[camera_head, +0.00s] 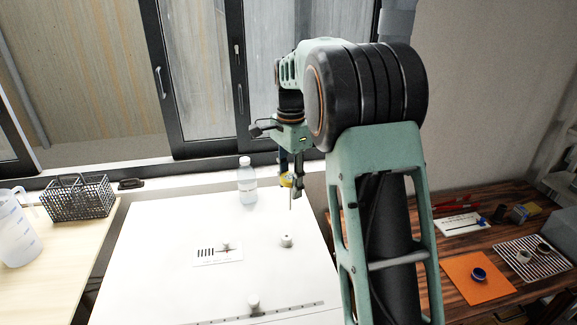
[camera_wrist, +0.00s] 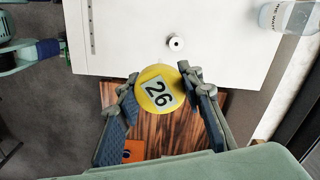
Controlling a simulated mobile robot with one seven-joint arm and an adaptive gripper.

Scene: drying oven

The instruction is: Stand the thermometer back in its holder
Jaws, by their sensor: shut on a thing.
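The thermometer has a round yellow head marked 26, seen face-on in the wrist view (camera_wrist: 172,106); in the head view its yellow head (camera_head: 286,181) is partly covered by my gripper, with a thin stem pointing down. My gripper (camera_head: 291,184) is shut on the thermometer head, one finger on each side in the wrist view (camera_wrist: 158,73). A small white round holder (camera_head: 286,241) stands on the white table, below my gripper in the head view. Its top with a dark central hole shows in the wrist view (camera_wrist: 176,41). The stem is above the table, apart from the holder.
A clear bottle (camera_head: 247,181) stands at the table's back edge. Other small white pieces stand near a printed card (camera_head: 216,254) and a ruler strip (camera_head: 262,312). A wire basket (camera_head: 78,199) and jug (camera_head: 16,232) are left; a wooden bench (camera_head: 449,262) is right.

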